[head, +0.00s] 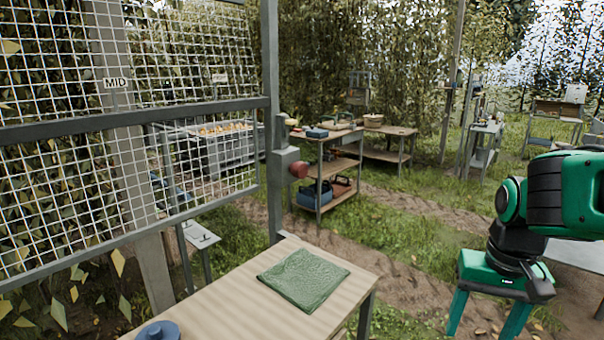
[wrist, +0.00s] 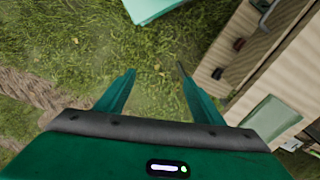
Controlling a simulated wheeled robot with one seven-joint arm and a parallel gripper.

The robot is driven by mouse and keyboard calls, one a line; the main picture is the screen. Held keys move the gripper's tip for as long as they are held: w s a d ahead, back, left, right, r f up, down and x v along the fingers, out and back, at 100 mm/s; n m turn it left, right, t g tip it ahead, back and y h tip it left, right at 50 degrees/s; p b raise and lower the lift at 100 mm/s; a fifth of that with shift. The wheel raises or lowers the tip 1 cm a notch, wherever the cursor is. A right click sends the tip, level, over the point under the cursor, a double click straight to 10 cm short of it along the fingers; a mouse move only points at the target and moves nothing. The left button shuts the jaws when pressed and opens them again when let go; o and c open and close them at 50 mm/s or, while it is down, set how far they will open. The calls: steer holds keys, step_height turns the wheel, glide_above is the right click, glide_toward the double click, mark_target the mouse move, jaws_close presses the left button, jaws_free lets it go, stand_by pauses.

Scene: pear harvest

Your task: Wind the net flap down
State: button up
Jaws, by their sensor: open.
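The net flap (head: 70,215) is white mesh in a grey frame on the left of the head view. Its lower edge slopes from the left picture edge to near a grey upright post (head: 272,100). A grey box (head: 284,165) on that post carries a red knob (head: 298,169), which looks like the winder; any crank arm is hard to make out. A "MID" label (head: 116,83) shows behind the mesh. My gripper (wrist: 156,69) is open and empty over grass in the wrist view. In the head view only my arm shows, at the right, well apart from the knob.
A wooden table (head: 225,290) in front holds a green cloth (head: 303,279) and a blue round object (head: 158,331). Behind stand a shelved bench (head: 327,165), a grey crate of fruit (head: 215,155) and other tables. Grass and a dirt track lie between.

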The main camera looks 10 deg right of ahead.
steer(key=w+a+m+t, duration=0.3)
steer(key=w, duration=1.7)
steer(key=m+t+y, duration=1)
steer(key=m+y, duration=0.2)
steer(key=m, duration=0.4)
glide_toward(304, 171)
steer(key=a, duration=0.1)
steer(key=x, duration=1)
steer(key=shift+w, duration=0.35)
steer(key=shift+c, duration=0.6)
steer(key=c, duration=0.9)
